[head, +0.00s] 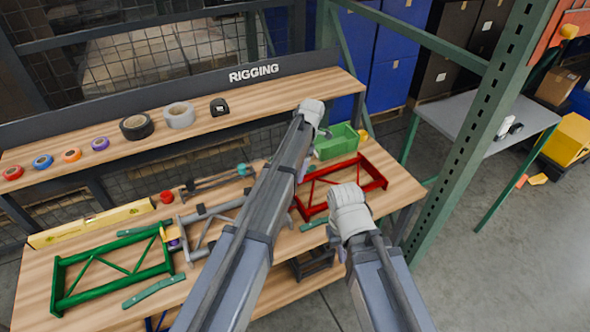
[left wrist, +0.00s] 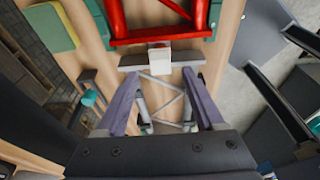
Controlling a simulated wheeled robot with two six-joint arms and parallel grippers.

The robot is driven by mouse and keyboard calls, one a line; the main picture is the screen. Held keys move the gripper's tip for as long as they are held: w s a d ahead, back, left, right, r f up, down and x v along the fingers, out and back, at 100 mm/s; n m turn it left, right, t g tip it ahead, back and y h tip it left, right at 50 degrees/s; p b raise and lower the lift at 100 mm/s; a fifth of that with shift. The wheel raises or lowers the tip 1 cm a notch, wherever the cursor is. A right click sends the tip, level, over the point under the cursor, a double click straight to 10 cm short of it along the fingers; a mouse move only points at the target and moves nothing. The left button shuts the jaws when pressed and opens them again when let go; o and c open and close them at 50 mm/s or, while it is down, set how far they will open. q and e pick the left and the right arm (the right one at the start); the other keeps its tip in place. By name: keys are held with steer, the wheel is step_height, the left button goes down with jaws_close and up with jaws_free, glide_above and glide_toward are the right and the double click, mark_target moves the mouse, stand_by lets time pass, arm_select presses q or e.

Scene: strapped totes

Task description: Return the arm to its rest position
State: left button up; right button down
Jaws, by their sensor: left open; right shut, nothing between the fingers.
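My left gripper (left wrist: 160,76) is open in the left wrist view, its two fingers spread over a grey braced frame (left wrist: 165,105). I cannot tell how far above the frame they are. In the head view my left arm crosses the bench and hides its own gripper and part of the grey frame (head: 196,216). My right arm stands bent at the lower right.
The wooden bench (head: 35,290) holds a green frame (head: 112,268), a red frame (head: 375,172), a green bin (head: 336,143) and a yellow level (head: 95,222). Tape rolls line the upper shelf (head: 255,95). A green upright (head: 470,140) stands right of the bench.

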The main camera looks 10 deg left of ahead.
arm_select(q)
steer(key=shift+f, duration=0.1)
steer(key=s+d+m, duration=0.2)
steer(key=s+m, duration=1.2)
steer(key=s+d+m+t+h, duration=0.1)
steer(key=s+d+m, duration=0.1)
steer(key=s+m, duration=1.2)
steer(key=shift+s+d+f+m, duration=0.2)
steer(key=shift+s+d+m, duration=0.1)
steer(key=shift+s, duration=0.35)
